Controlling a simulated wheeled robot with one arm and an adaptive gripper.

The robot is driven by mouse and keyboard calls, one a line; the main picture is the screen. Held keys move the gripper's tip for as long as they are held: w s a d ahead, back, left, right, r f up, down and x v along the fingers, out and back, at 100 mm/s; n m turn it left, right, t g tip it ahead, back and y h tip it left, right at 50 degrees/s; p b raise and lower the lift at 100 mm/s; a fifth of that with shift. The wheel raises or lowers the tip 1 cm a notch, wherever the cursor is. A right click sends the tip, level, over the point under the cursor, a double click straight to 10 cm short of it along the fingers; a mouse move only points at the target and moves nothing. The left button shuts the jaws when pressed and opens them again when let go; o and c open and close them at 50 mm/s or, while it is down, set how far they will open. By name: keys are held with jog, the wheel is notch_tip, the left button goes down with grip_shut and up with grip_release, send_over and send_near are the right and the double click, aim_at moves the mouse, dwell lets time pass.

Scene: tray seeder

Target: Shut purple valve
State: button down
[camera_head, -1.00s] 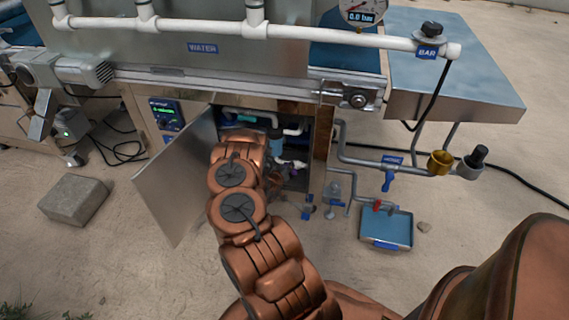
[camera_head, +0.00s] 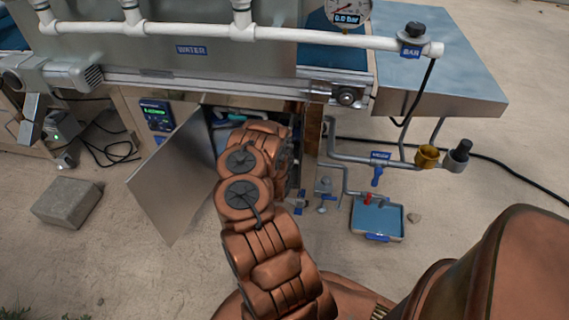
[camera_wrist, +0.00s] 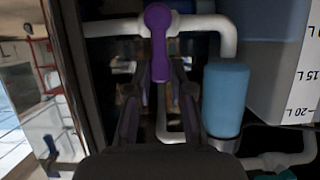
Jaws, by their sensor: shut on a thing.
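The purple valve (camera_wrist: 158,18) shows in the wrist view at the top centre, on a white pipe. Its lever points down in the picture, across the pipe's run. My gripper (camera_wrist: 160,88) has a dark finger on each side of the lever's lower end and is shut on it. In the head view my arm reaches into the open cabinet under the machine, and its links hide the gripper and the purple valve.
In the wrist view a blue cylinder (camera_wrist: 225,92) and a litre-marked tank (camera_wrist: 280,75) stand close on the right. In the head view the open cabinet door (camera_head: 172,185) is left of my arm. A blue tray (camera_head: 377,219) lies on the floor at right.

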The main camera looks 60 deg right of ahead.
jog(key=shift+d+r, duration=0.1)
jog(key=c, duration=1)
grip_release()
jog(key=shift+v, duration=6.05)
